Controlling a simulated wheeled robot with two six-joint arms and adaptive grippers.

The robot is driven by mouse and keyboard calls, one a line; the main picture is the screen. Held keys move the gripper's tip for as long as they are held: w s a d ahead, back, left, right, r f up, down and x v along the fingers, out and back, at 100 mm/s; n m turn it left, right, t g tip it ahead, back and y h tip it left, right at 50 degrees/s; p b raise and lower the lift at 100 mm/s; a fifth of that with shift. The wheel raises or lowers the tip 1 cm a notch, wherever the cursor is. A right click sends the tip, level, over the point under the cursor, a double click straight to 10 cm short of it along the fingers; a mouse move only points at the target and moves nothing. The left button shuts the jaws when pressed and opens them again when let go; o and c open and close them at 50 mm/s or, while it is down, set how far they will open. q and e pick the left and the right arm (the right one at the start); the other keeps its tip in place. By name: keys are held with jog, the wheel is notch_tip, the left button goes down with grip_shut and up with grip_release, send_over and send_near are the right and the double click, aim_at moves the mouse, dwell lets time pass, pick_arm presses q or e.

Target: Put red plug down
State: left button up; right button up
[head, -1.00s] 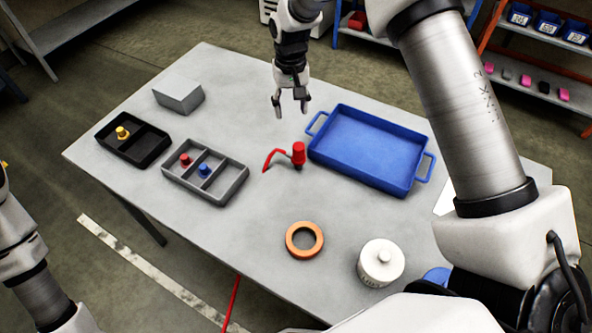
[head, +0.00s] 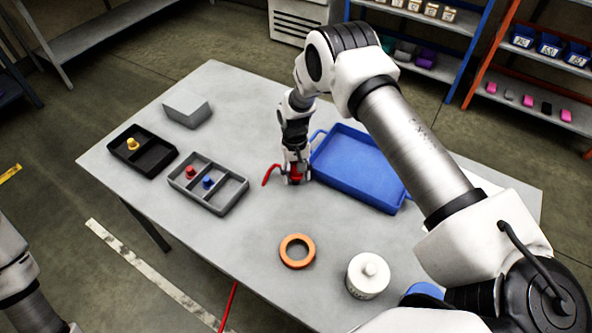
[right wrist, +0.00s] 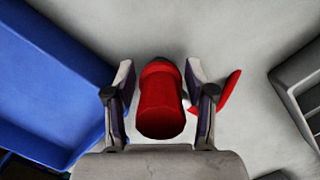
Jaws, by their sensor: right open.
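My left gripper is out of view.
The blue tray (head: 322,180) is close at the right of the gripper. An orange ring (head: 297,238) and white canister (head: 368,293) are in front.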

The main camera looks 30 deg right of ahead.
jog(key=shift+f, duration=0.1)
grip_shut()
jog(key=shift+r, duration=0.2)
